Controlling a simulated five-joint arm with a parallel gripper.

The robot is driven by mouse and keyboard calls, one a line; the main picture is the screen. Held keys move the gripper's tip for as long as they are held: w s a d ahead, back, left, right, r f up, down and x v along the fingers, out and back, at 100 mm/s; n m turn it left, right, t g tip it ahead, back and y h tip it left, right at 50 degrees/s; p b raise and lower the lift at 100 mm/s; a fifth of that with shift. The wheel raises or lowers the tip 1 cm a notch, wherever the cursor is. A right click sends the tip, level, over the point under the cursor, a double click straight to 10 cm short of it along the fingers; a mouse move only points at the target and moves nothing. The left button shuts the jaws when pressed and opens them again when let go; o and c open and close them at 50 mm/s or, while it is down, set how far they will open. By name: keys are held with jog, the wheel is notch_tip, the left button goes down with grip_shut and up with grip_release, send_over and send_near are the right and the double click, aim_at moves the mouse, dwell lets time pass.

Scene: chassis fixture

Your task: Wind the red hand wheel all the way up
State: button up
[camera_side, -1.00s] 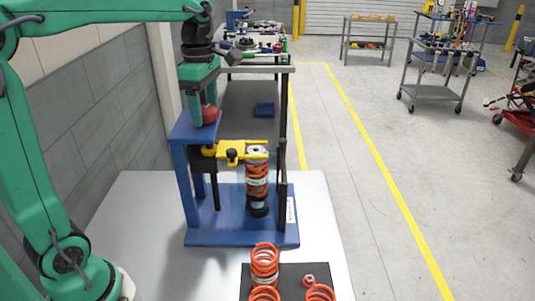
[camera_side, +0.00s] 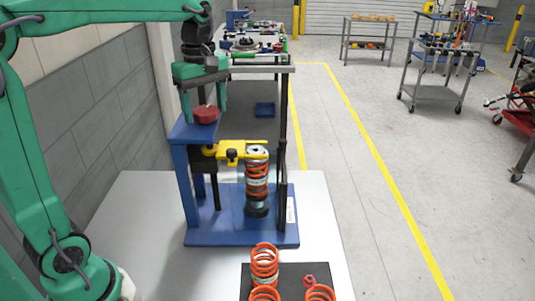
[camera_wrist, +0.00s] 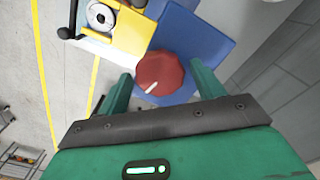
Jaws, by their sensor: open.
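The red hand wheel (camera_side: 206,114) sits on top of the blue press frame (camera_side: 182,132). In the wrist view the wheel (camera_wrist: 160,75) is a red faceted disc with a white mark near its lower left edge. My gripper (camera_side: 204,97) is open above the wheel, with its green fingers spread to either side and clear space around it. The yellow clamp arm (camera_side: 232,151) reaches from the frame to the top of the orange spring (camera_side: 256,182) on its shock absorber, which stands upright on the blue base.
Loose orange springs (camera_side: 264,262) and a small red ring (camera_side: 309,281) lie on a black mat (camera_side: 290,271) at the front of the light table (camera_side: 130,205). A dark upright post (camera_side: 283,160) stands right of the spring.

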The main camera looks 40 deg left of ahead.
jog(key=shift+m, duration=2.3)
jog(key=shift+m, duration=0.3)
jog(key=shift+m, duration=0.8)
